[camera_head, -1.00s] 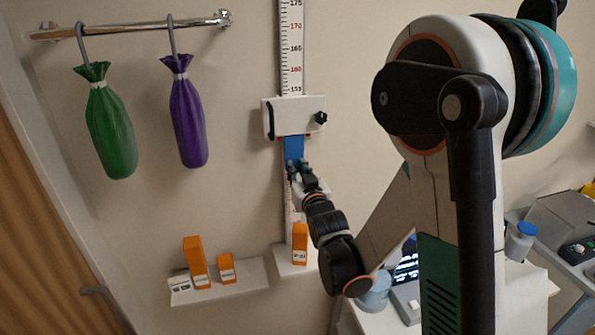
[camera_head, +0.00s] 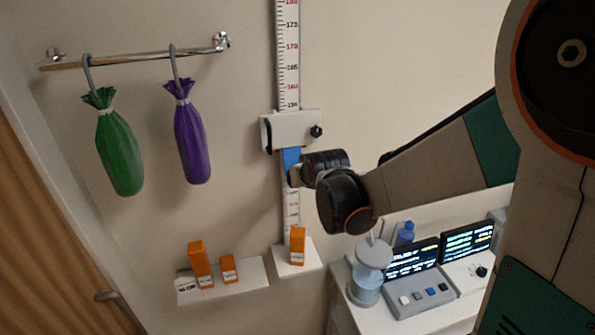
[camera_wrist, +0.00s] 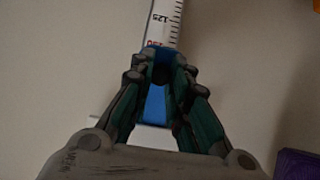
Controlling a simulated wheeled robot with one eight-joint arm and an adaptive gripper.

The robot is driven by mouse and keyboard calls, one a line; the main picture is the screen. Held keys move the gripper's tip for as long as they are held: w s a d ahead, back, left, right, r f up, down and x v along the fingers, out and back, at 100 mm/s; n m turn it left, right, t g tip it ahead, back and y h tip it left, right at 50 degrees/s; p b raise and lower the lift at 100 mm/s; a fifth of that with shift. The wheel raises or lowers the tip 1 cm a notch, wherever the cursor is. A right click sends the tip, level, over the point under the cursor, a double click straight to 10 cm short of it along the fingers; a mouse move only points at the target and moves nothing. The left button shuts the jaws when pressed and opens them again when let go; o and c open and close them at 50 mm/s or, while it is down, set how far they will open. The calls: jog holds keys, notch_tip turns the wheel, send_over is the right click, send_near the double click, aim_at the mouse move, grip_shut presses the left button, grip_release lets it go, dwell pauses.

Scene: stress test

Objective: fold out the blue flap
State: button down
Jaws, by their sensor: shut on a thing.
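The blue flap (camera_head: 290,157) is at the underside of the white sliding head (camera_head: 292,131) on the wall scale. In the head view only its upper part shows; my wrist and gripper (camera_head: 295,176) cover the rest. In the wrist view the blue flap (camera_wrist: 155,106) lies between the fingers of my gripper (camera_wrist: 160,62), with blue also showing at the fingertips. My gripper is shut on the flap. How far the flap is tilted out from the wall I cannot tell.
The wall scale (camera_head: 288,60) runs above and below the head, which has a black knob (camera_head: 316,131). Green (camera_head: 119,150) and purple (camera_head: 190,140) bags hang at left. Shelves with orange boxes (camera_head: 200,265) are below. A desk with screens (camera_head: 411,259) stands at lower right.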

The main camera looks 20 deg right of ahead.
notch_tip(320, 180, up, 8)
jog(key=g+p, duration=0.3)
jog(key=g, duration=0.7)
jog(key=shift+s+r, duration=0.15)
jog(key=shift+r, duration=0.05)
jog(key=c, duration=1.5)
grip_release()
jog(key=shift+c, duration=0.2)
jog(key=shift+r, duration=0.1)
notch_tip(320, 180, up, 12)
jog(key=shift+w, duration=0.2)
